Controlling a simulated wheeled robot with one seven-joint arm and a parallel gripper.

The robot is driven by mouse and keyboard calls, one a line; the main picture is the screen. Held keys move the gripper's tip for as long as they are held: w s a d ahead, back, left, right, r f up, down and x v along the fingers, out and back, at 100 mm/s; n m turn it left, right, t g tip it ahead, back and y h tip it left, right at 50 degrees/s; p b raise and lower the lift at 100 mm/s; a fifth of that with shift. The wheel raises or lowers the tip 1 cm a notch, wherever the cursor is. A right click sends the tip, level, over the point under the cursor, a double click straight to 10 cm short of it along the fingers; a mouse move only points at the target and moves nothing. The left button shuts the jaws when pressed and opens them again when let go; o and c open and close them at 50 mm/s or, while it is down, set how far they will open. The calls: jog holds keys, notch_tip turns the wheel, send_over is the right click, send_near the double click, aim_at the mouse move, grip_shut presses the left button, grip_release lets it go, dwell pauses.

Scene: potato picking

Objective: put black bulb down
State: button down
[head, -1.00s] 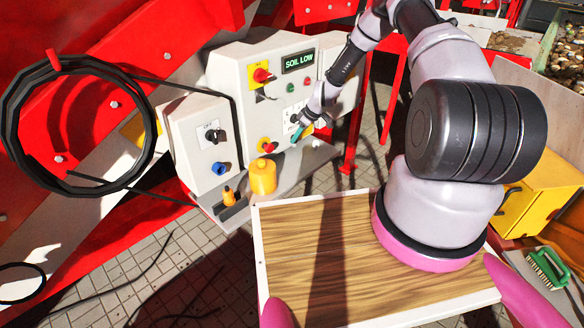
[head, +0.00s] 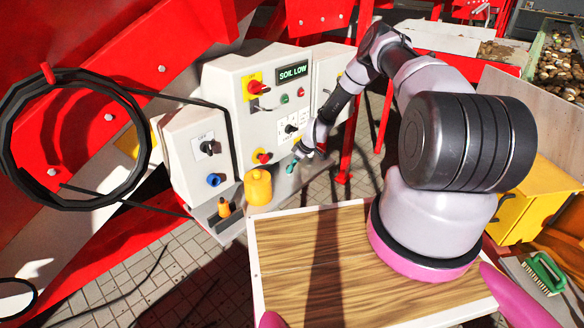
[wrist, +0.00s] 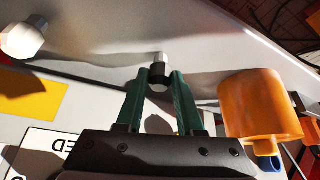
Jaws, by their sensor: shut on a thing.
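My gripper (head: 292,166) is low in front of the grey control cabinet (head: 225,88), just above its grey ledge (head: 232,228). In the wrist view my gripper (wrist: 160,80) has its two green fingers closed around the small black bulb (wrist: 159,74). A pale metallic end of the bulb sticks out past the fingertips, over a light grey surface. I cannot tell whether it touches that surface. In the head view the bulb is too small to make out.
An orange-yellow canister (head: 258,188) stands on the ledge left of my gripper; it also shows close by at right in the wrist view (wrist: 260,105). A smaller orange bottle (head: 224,208) stands further left. A wood-topped table (head: 300,260) is in front.

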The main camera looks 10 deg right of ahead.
jog(key=shift+f, duration=0.15)
jog(key=c, duration=0.5)
grip_release()
jog(key=shift+c, duration=0.2)
jog(key=s+d+r+m+h, duration=0.15)
jog(key=s+r, duration=0.25)
jog(key=r, duration=1.2)
jog(key=s+d+r+m+t, duration=0.1)
jog(key=s+d+r+m, duration=0.2)
jog(key=r, duration=1.3)
jog(key=s+d+r+m+h, duration=0.15)
jog(key=s+r, duration=0.35)
jog(key=r, duration=1.1)
jog(key=s+r+m+t, duration=0.1)
jog(key=s+r+m, duration=0.3)
jog(key=s+r, duration=0.85)
jog(key=s+r+m+t, duration=0.1)
jog(key=s+r+m, duration=0.1)
jog(key=s, duration=0.6)
jog(key=s+a+r+m+t, duration=0.1)
jog(key=s+r+m, duration=0.1)
jog(key=s, duration=0.6)
jog(key=shift+s+r+m+y, duration=0.2)
jog(key=shift+r+m+y, duration=0.15)
jog(key=shift+m, duration=0.25)
